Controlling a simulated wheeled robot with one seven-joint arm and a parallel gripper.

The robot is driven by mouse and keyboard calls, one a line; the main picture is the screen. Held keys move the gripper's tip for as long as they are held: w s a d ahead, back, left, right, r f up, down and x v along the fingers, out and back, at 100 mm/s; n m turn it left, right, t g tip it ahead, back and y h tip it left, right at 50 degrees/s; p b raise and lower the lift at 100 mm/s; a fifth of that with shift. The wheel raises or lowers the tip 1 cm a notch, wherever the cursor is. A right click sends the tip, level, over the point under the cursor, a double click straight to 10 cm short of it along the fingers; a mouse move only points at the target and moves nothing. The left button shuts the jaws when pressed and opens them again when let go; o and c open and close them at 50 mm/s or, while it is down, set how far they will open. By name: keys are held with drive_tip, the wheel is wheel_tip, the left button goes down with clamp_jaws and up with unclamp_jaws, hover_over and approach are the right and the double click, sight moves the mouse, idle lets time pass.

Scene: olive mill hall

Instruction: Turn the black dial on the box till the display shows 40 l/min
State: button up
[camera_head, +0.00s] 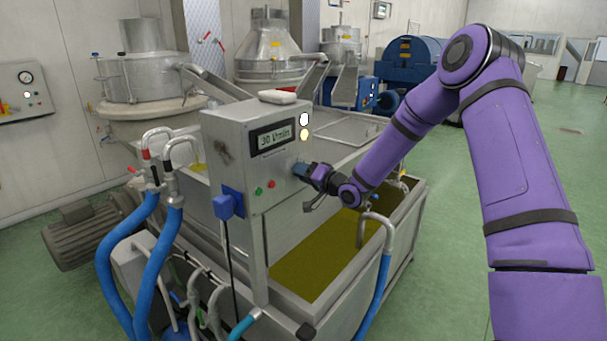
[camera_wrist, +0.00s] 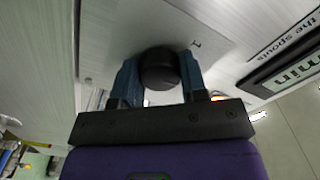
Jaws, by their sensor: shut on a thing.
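The grey control box (camera_head: 225,150) stands on a metal post over the tank. Its display (camera_head: 273,138) reads what looks like 30 l/min; the wrist view shows only the end of the display (camera_wrist: 292,72), with "min". The black dial (camera_wrist: 159,68) sits on the box's face between the blue fingers of my gripper (camera_wrist: 159,78). My gripper is shut on the dial, with a finger on each side. In the head view my gripper (camera_head: 301,170) reaches the box's lower right side and hides the dial.
An open tank (camera_head: 318,262) of yellow-green liquid lies below my gripper. Red and green buttons (camera_head: 264,187) sit left of the dial. A white item (camera_head: 277,97) lies on the box. Blue hoses (camera_head: 165,240) run at the left. Green floor is free at the right.

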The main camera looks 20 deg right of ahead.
drive_tip(key=shift+m, duration=0.5)
drive_tip(key=o, duration=0.9)
drive_tip(key=v, duration=1)
drive_tip(key=shift+s+d, duration=0.25)
drive_tip(key=shift+s, duration=0.05)
